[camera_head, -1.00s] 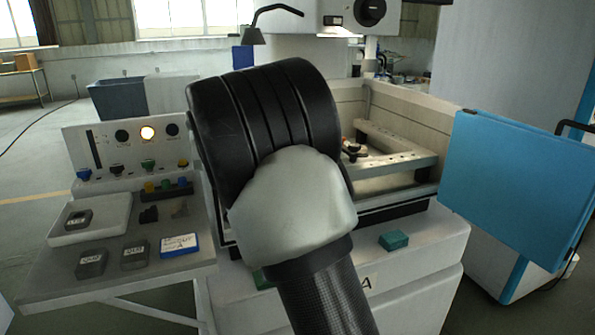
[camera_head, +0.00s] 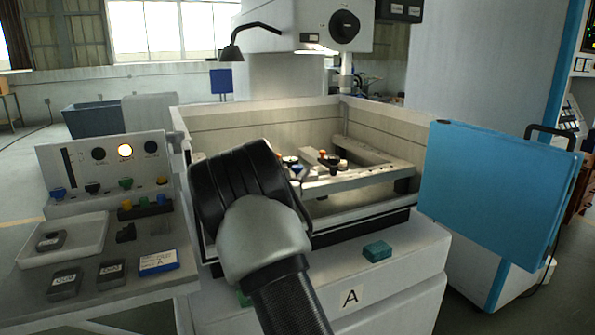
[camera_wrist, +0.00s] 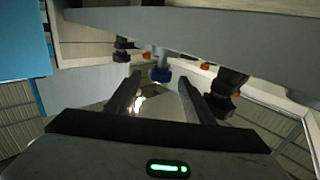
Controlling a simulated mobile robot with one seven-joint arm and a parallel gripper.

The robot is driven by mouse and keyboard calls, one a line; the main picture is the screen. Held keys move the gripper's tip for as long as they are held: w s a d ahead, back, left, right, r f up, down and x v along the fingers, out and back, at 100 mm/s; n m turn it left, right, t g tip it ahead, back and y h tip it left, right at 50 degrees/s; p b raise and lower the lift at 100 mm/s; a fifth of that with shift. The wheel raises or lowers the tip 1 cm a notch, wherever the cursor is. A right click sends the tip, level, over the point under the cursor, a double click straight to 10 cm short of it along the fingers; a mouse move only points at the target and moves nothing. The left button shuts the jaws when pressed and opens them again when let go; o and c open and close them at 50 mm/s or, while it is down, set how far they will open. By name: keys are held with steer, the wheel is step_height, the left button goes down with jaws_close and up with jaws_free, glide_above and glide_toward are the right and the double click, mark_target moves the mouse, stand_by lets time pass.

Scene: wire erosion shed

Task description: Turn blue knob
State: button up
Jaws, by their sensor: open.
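In the wrist view, which looks upside down, a small blue knob (camera_wrist: 160,74) shows beyond and between the fingertips of my gripper (camera_wrist: 161,88). My gripper is open with nothing between its fingers; I cannot tell the exact gap to the knob. Orange and dark fittings are beside the knob. In the head view my arm hides the gripper, and a small bluish piece (camera_head: 312,172) in the tank may be the same knob.
The tank (camera_head: 250,112) has walls around its fixture bars (camera_head: 350,180). A blue door panel (camera_head: 490,195) stands at right. A teal block (camera_head: 377,251) lies on the front ledge. The left side table (camera_head: 120,290) carries a tray (camera_head: 85,240) and several small blocks.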

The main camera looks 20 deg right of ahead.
mark_target(296, 169)
steer(key=shift+x, duration=1.9)
steer(key=c, duration=1)
steer(key=shift+c, duration=0.2)
